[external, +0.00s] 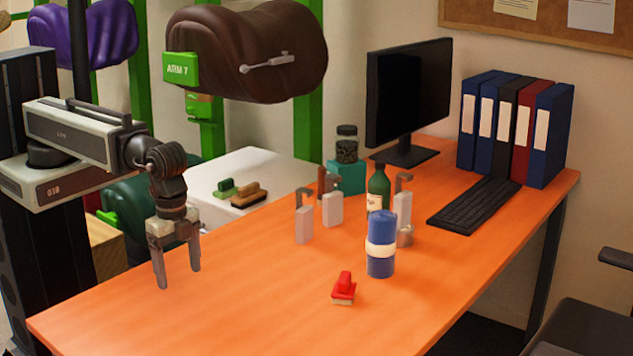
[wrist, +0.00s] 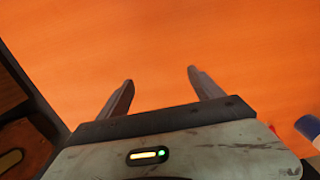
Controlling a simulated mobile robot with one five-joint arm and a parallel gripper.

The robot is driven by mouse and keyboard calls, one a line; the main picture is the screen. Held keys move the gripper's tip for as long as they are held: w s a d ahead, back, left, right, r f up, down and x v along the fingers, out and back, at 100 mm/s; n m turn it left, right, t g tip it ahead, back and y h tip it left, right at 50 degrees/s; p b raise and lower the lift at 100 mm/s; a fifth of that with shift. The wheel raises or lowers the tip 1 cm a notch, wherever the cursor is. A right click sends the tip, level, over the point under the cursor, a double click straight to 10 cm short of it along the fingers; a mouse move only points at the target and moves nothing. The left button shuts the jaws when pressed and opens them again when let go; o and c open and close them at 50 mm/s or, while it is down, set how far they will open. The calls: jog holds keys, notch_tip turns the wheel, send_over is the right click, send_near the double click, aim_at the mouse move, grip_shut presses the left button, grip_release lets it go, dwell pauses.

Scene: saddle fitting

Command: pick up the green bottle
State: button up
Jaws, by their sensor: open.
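The green bottle (external: 379,187) stands upright on the orange table in the external view, with a pale label low on its side. Its lower part is partly hidden by a blue cylinder with a white band (external: 381,244) in front of it. My gripper (external: 179,279) hangs pointing down over the left part of the table, well to the left of the bottle. In the wrist view my gripper (wrist: 160,76) shows two spread fingers with only bare orange tabletop between them. The bottle is not seen in the wrist view.
Grey hooked fittings (external: 332,208) stand left of the bottle, and another (external: 404,212) stands close on its right. A teal box (external: 347,177) with a dark jar (external: 346,145) is behind. A red-handled brush (external: 344,289) lies in front. The table's left part is clear.

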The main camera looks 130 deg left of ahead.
jog(key=shift+a, duration=0.1)
dwell(0.3)
jog(key=c, duration=0.5)
jog(key=shift+c, duration=0.2)
